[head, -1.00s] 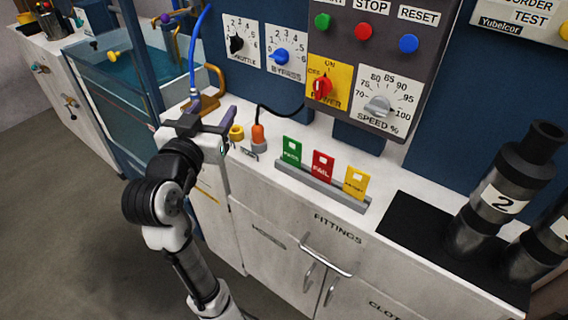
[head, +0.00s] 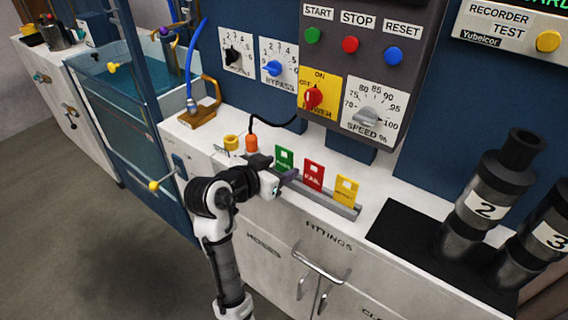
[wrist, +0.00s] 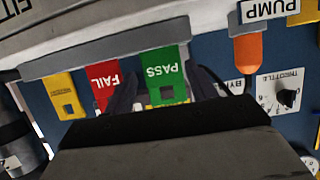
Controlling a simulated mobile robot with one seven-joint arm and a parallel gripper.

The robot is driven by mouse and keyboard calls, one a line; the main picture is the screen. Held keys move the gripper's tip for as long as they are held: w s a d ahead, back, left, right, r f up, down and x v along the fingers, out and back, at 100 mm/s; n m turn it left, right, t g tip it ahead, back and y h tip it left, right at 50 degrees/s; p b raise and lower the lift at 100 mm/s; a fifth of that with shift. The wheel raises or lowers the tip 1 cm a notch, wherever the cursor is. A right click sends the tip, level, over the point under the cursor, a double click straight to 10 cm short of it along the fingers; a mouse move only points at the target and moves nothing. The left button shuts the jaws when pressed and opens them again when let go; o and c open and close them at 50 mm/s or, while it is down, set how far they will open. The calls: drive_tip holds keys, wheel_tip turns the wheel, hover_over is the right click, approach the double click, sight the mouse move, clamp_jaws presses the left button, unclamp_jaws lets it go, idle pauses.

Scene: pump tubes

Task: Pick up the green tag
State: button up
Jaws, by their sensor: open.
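The green tag (head: 284,158), marked PASS, stands upright in a grey rack (head: 318,196) on the white counter, at the left end of a row of tags. My gripper (head: 277,172) is open just in front of the green tag. In the wrist view the green tag (wrist: 163,74) appears upside down, between the two dark fingers of my gripper (wrist: 163,88). I cannot tell whether either finger touches it. The tag's lower end is seated in the rack.
A red FAIL tag (head: 314,174) stands close beside the green one, with a yellow tag (head: 346,190) beyond it. An orange plug (head: 251,143) with a black cable and a yellow fitting (head: 231,142) stand to the left. Black numbered cylinders (head: 480,205) stand at right.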

sight(284, 163)
drive_tip(key=p+x, duration=0.1)
drive_tip(key=x, duration=0.4)
drive_tip(key=shift+w, duration=0.15)
drive_tip(key=shift+c, duration=0.5)
drive_tip(key=c, duration=0.6)
drive_tip(key=shift+c, duration=0.2)
drive_tip(key=shift+r, duration=0.15)
wheel_tip(284, 163, up, 20)
